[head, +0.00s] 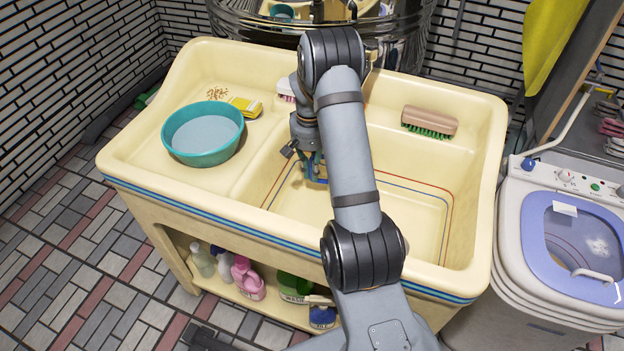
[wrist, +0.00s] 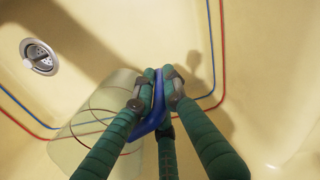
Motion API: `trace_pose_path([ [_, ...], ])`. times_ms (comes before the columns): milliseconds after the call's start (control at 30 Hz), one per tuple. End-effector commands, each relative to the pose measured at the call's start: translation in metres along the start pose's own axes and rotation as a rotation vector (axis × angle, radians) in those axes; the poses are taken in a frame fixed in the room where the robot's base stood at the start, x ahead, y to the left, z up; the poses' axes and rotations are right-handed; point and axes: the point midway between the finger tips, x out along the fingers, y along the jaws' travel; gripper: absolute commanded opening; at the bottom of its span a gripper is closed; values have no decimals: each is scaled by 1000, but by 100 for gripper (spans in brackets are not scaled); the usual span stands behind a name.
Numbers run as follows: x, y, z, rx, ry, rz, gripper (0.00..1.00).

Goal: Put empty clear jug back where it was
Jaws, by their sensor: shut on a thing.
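The clear jug (wrist: 92,112) shows in the wrist view, a see-through body with a blue handle (wrist: 156,108). It looks empty; the sink's blue and red lines show through it. My gripper (wrist: 158,84), with green fingers, is shut on the blue handle. The jug lies left of the fingers in this view. In the head view my gripper (head: 313,170) is down inside the deep right basin of the cream sink (head: 420,208), and my arm hides most of the jug. I cannot tell whether the jug touches the basin floor.
A teal bowl of water (head: 203,133) stands on the sink's left shelf beside a yellow packet (head: 245,107). A brown brush (head: 429,121) lies on the back right ledge. A drain (wrist: 39,57) is in the basin. Bottles (head: 247,278) stand below; a washing machine (head: 560,230) is right.

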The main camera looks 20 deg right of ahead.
Motion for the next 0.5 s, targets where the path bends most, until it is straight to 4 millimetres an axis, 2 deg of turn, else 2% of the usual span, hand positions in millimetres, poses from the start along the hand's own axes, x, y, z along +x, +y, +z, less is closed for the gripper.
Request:
trace_pose_path([
  [300,38,-2,0,-1,-2,1,0],
  [500,41,-2,-1,0,2,0,0],
])
